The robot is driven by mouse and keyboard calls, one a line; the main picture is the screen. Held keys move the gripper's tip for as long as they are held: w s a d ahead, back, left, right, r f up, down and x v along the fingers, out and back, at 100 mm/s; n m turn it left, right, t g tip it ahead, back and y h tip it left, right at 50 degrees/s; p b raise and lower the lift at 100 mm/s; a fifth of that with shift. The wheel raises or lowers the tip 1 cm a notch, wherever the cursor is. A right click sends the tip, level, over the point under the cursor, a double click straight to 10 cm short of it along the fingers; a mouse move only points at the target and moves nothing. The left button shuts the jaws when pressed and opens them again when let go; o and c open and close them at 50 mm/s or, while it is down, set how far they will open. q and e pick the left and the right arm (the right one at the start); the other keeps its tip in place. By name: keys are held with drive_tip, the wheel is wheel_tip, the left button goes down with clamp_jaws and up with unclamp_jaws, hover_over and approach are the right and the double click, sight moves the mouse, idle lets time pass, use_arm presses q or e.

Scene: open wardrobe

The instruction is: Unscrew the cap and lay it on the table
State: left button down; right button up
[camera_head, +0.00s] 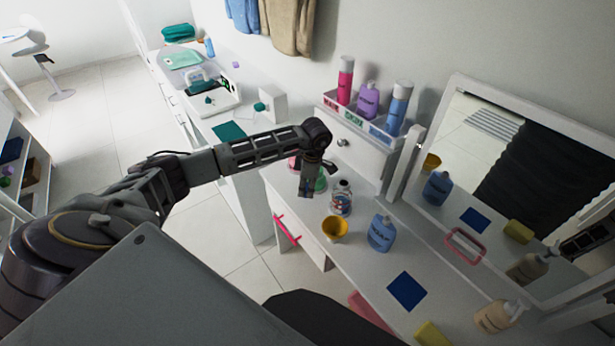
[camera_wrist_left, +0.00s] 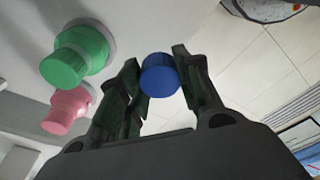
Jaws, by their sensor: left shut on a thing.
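My left gripper (camera_head: 308,190) hangs over the white dressing table (camera_head: 345,258), close to the left of a clear bottle (camera_head: 341,198) with a coloured label. The bottle stands upright and I see no cap on its neck. In the left wrist view, the left gripper (camera_wrist_left: 158,80) is shut on a round blue cap (camera_wrist_left: 160,75), held between the fingertips. The cap is not visible in the head view. My right gripper is not in view.
A green-topped item (camera_wrist_left: 75,55) and a pink one (camera_wrist_left: 68,110) stand beside the gripper. A yellow cup (camera_head: 334,229), blue bottle (camera_head: 381,233) and blue square (camera_head: 406,291) occupy the table. A mirror (camera_head: 490,160) stands behind. Some bare table lies between the cup and square.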

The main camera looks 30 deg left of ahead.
use_arm(q)
drive_tip(key=shift+s+a+f, duration=0.25)
drive_tip(key=shift+s+f, duration=0.05)
drive_tip(key=shift+s, duration=0.05)
drive_tip(key=shift+a, duration=0.1)
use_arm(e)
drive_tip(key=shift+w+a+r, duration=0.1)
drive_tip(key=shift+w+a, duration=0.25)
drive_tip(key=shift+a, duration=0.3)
use_arm(q)
drive_tip(key=shift+f, duration=0.1)
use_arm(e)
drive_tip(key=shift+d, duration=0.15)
use_arm(q)
drive_tip(key=shift+f, duration=0.1)
drive_tip(key=shift+f+b, duration=0.35)
drive_tip(key=shift+f, duration=0.15)
drive_tip(key=shift+f+b, duration=0.75)
drive_tip(key=shift+f, duration=0.65)
drive_tip(key=shift+f+b, duration=0.45)
drive_tip(key=shift+f, duration=0.75)
drive_tip(key=shift+f+b, duration=0.1)
drive_tip(key=shift+b, duration=0.2)
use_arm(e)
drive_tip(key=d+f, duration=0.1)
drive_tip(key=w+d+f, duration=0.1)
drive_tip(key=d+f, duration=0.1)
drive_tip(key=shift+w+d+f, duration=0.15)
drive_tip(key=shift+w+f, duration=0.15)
